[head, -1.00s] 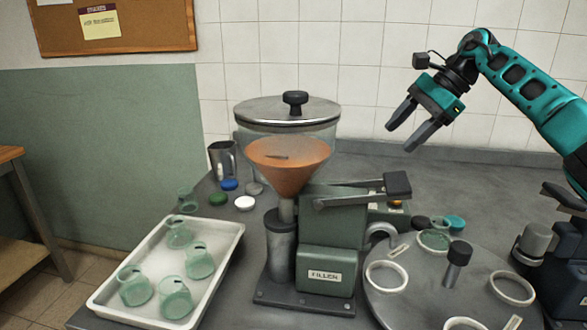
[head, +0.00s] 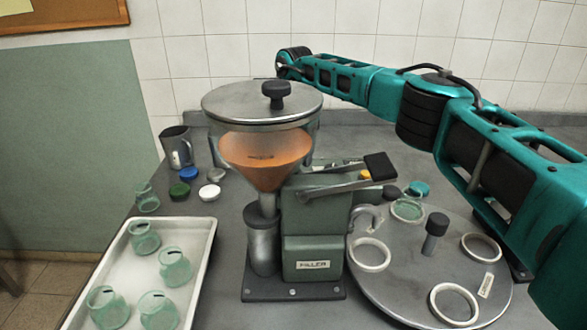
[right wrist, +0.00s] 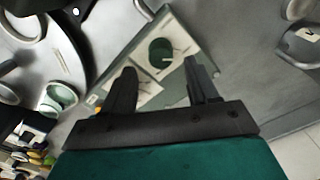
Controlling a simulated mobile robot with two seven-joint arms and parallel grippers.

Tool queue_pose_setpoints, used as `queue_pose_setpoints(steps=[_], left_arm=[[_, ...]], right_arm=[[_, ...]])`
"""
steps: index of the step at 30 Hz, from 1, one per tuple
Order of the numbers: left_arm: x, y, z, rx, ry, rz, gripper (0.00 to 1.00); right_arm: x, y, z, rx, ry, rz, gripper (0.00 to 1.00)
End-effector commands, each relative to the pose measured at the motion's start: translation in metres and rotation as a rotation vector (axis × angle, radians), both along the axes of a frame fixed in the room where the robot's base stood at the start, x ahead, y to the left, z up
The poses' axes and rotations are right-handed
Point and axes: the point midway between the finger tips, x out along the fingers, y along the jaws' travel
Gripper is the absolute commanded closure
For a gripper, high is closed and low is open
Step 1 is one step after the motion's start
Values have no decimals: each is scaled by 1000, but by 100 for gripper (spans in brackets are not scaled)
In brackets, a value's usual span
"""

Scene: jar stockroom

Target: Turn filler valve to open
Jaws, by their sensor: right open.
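The green filler (head: 318,225) stands mid-bench in the head view, with a glass hopper of orange contents (head: 264,155) on top. A lever with a black grip (head: 380,167) sticks out to the right from its top. My right arm reaches in from the right, behind the filler; its gripper is hidden there by the hopper. In the right wrist view my right gripper (right wrist: 160,67) is open and empty. Ahead of its fingers is a dark green round part (right wrist: 160,52) on a plate with pale labels; I cannot tell whether it is the valve. My left gripper is out of view.
A round turntable (head: 408,275) with white rings and a green jar (head: 408,209) stands right of the filler. A white tray (head: 200,262) with several green jars lies left. Coloured lids, including a blue lid (head: 188,174), and a metal jug (head: 177,147) stand behind the tray.

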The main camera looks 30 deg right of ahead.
Motion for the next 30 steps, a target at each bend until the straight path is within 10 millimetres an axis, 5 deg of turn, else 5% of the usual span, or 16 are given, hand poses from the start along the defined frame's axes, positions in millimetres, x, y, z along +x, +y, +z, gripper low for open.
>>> queue_pose_setpoints(steps=[9,20,30], left_arm=[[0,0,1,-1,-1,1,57],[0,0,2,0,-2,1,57],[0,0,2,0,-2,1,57]], right_arm=[[0,0,-44,-1,1,-1,41],[0,0,-49,1,-1,-1,41],[0,0,-49,1,-1,-1,73]])
